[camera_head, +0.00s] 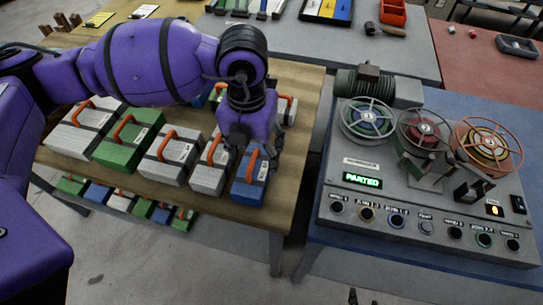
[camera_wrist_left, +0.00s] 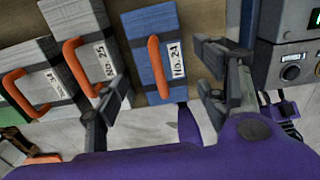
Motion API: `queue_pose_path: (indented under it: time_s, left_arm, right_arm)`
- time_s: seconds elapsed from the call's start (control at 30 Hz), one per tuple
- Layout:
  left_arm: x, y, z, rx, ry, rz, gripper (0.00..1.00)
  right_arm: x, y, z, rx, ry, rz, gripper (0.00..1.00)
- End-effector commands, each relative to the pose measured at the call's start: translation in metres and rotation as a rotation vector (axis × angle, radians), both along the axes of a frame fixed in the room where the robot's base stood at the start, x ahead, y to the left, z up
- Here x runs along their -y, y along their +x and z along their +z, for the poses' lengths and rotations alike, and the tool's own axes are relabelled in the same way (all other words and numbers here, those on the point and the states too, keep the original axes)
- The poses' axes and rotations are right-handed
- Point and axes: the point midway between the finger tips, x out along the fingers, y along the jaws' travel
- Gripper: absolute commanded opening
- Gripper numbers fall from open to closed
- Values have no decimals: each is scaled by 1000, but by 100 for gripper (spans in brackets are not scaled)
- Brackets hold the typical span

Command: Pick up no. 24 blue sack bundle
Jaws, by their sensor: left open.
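The no. 24 blue sack bundle (camera_head: 248,188) lies at the right end of the front row on the wooden table, with a dark band, an orange handle and a white label. In the left wrist view the blue bundle (camera_wrist_left: 151,24) shows its label "No. 24" and its orange handle (camera_wrist_left: 157,68). My left gripper (camera_head: 245,140) is above the bundle's far end in the head view. In the wrist view my left gripper (camera_wrist_left: 160,95) is open, one finger on each side of the bundle, with nothing between the pads that I can see gripped. My right gripper is not in view.
Several grey and green bundles fill the wooden table (camera_head: 285,190), with more on a shelf below. A grey machine (camera_head: 420,215) with reels and a lit "PARTED" display stands to the right across a gap.

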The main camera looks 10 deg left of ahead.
Motion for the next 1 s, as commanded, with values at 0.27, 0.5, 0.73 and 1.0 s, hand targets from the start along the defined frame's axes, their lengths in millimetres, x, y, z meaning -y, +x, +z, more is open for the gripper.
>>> queue_pose_path:
  time_s: [0.27, 0.5, 0.73, 1.0]
  left_arm:
    - [0, -2, -33, -6, 0, 1, 66]
    - [0, -2, -68, -7, -2, 0, 66]
    - [0, -1, -75, -5, -2, 0, 66]
    - [0, -1, -75, -5, -2, -1, 42]
  right_arm:
    - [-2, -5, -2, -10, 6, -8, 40]
    - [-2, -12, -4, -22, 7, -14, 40]
    - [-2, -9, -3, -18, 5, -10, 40]
    - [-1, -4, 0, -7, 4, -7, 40]
